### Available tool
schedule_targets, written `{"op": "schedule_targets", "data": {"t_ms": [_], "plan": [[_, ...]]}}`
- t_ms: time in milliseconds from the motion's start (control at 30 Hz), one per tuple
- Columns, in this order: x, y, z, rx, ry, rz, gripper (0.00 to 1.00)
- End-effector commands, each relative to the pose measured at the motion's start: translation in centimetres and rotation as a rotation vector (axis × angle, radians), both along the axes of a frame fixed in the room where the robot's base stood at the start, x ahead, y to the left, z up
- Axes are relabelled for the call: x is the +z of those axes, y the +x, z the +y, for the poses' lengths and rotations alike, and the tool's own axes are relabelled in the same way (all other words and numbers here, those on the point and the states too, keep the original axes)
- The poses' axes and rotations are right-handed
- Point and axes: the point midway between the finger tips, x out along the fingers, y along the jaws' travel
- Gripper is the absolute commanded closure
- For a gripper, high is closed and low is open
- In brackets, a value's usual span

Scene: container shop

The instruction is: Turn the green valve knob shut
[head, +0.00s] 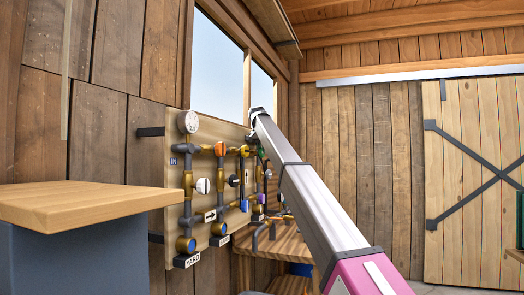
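A wooden panel (177,210) on the left wall carries several brass-and-grey pipes with coloured valve knobs. A small patch of green (262,153) shows at the panel's far right, just beside my arm; it may be the green knob, but most of it is hidden. My arm reaches from the lower right up to a joint in front of the panel's far upper edge. My gripper cannot be made out; it is hidden beyond the arm, so its distance to the green knob and its opening do not show.
A wooden-topped counter (90,203) juts out at the near left. A wooden bench (285,240) stands beyond the panel.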

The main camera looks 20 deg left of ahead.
Motion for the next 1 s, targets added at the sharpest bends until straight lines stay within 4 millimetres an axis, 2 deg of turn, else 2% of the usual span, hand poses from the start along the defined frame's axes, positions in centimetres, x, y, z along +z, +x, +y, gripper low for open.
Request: {"op": "schedule_targets", "data": {"t_ms": [167, 500, 833, 867, 933, 1000], "plan": [[0.06, 0.14, 0.05, 0.0, 0.001, 0.015, 1.0], [-0.02, 0.69, 0.02, -0.002, 0.019, 0.242, 1.0], [-0.1, 0.49, -0.03, 0.0, 0.021, 0.265, 1.0], [-0.1, 0.49, -0.03, 0.0, 0.021, 0.265, 0.78], [-0.09, 0.49, -0.02, 0.0, 0.021, 0.265, 0.55], [-0.09, 0.49, -0.02, 0.0, 0.021, 0.264, 0.55]]}}
